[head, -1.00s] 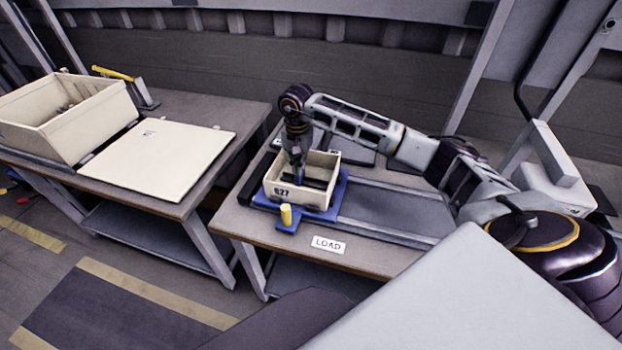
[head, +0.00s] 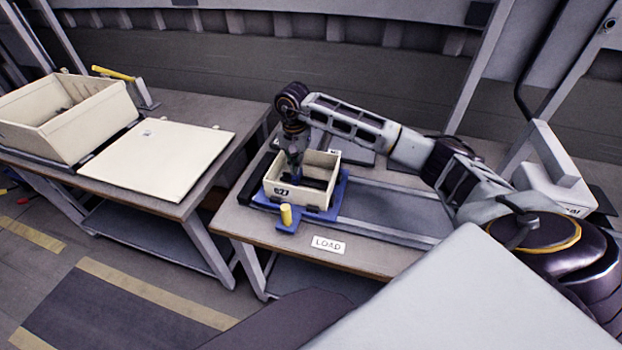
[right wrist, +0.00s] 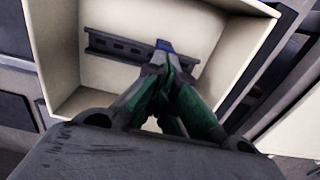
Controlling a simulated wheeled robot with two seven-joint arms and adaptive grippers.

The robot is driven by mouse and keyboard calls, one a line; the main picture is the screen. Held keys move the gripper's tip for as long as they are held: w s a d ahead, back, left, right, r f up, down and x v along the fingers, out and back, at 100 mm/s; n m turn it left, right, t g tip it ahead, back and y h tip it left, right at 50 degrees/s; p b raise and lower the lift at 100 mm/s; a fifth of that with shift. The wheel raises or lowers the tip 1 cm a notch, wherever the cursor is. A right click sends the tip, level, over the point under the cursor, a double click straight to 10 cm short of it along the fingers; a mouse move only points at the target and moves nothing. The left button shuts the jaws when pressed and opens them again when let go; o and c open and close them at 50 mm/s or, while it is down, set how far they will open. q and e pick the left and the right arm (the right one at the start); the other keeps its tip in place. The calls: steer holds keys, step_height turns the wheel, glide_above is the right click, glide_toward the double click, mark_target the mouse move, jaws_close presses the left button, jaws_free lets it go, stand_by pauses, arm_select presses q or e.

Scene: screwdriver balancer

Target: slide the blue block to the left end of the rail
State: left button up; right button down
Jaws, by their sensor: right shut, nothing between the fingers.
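The blue block (right wrist: 164,45) shows in the right wrist view, on the dark slotted rail (right wrist: 112,45) and right of the rail's middle. The rail lies inside a cream bin (right wrist: 58,25), which also shows in the head view (head: 283,192). My right gripper (right wrist: 160,66) is shut, its tips pointing into the bin right at the block. Nothing is held between the fingers, and whether they touch the block is unclear. In the head view my right gripper (head: 296,174) reaches down into the bin, and I cannot make out the block there. My left gripper is not in view.
The bin sits on a blue carrier (head: 332,207) with a yellow knob (head: 287,215), on a table with a LOAD label (head: 328,245). The bin walls stand close around my gripper. A larger cream bin (head: 75,125) and a flat lid (head: 157,152) are on the left table.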

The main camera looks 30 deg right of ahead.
steer(key=shift+w+a+f+b, duration=0.3)
steer(key=shift+w+a, duration=0.55)
stand_by(1.8)
steer(key=shift+w+a, duration=0.25)
stand_by(0.5)
